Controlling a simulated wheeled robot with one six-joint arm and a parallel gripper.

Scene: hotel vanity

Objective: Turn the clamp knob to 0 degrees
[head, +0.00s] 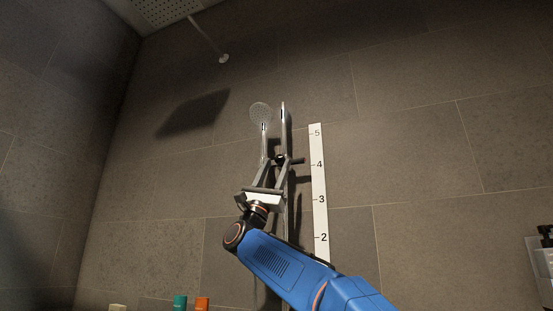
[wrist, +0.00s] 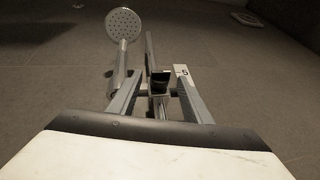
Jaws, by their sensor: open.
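The dark clamp with its knob (head: 281,158) sits on the vertical shower rail (head: 283,115), near the 4 mark of the scale. In the wrist view the dark clamp piece (wrist: 160,79) stands between my finger ends. My gripper (head: 276,166) is open, with its two fingers pointing up at either side of the clamp; it also shows in the wrist view (wrist: 156,88). I cannot tell whether the fingers touch it. The knob's angle cannot be read. The hand shower (head: 261,115) is just left of the rail, its handle close to my left finger.
A white numbered scale strip (head: 319,190) is on the tiled wall right of the rail. A teal bottle (head: 180,302) and an orange bottle (head: 202,303) stand at the bottom left.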

